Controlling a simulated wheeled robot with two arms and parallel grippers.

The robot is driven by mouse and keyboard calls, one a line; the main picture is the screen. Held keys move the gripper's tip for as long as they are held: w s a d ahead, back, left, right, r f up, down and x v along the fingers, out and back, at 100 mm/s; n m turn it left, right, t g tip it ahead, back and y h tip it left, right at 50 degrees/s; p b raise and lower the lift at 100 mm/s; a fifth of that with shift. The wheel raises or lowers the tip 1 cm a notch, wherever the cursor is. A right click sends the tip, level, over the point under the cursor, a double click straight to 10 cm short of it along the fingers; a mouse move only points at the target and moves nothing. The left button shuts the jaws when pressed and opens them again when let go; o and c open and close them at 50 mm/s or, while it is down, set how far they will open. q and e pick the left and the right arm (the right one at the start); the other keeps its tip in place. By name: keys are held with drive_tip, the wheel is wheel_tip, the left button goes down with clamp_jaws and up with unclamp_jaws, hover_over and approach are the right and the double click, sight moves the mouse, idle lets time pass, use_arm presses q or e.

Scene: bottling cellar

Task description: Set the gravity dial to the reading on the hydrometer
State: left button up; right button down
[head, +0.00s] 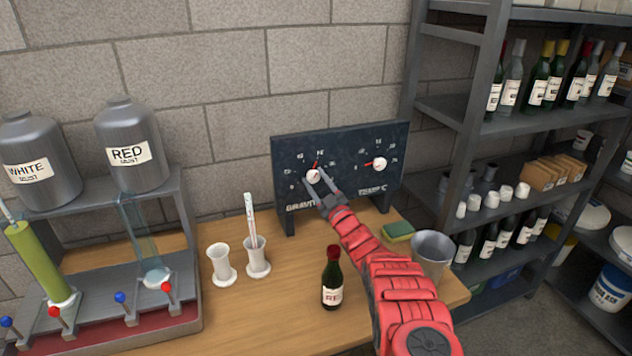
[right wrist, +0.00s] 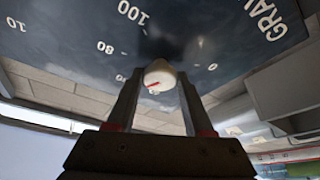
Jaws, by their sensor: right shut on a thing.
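The gravity dial (head: 313,175) is the left white knob on a dark upright panel (head: 345,140), above a partly covered "GRAVITY" label. Its red pointer points up and slightly right; I cannot read the exact value. My right gripper (head: 318,183) is shut on this knob; the right wrist view shows the knob (right wrist: 159,74) between the fingers (right wrist: 158,85), with 80 and 100 nearby. A thin stem, apparently the hydrometer (head: 6,211), stands in a jar of yellow-green liquid (head: 40,262) at the left; its reading is too small to read. My left gripper is not in view.
A second dial (head: 379,164) sits right on the panel. Slender graduated sticks (head: 250,215) stand in a white holder beside an empty one (head: 221,264). A wine bottle (head: 332,279), sponge (head: 397,231) and metal bucket (head: 433,253) stand near my right arm.

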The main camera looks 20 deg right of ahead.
drive_tip(key=shift+c, duration=1.5)
unclamp_jaws()
drive_tip(key=shift+s+f, duration=0.1)
drive_tip(key=shift+s+d+f, duration=0.2)
drive_tip(key=shift+s+f, duration=0.05)
drive_tip(key=shift+s, duration=0.35)
drive_tip(key=shift+p+v, duration=0.9)
drive_tip(key=shift+v, duration=2.1)
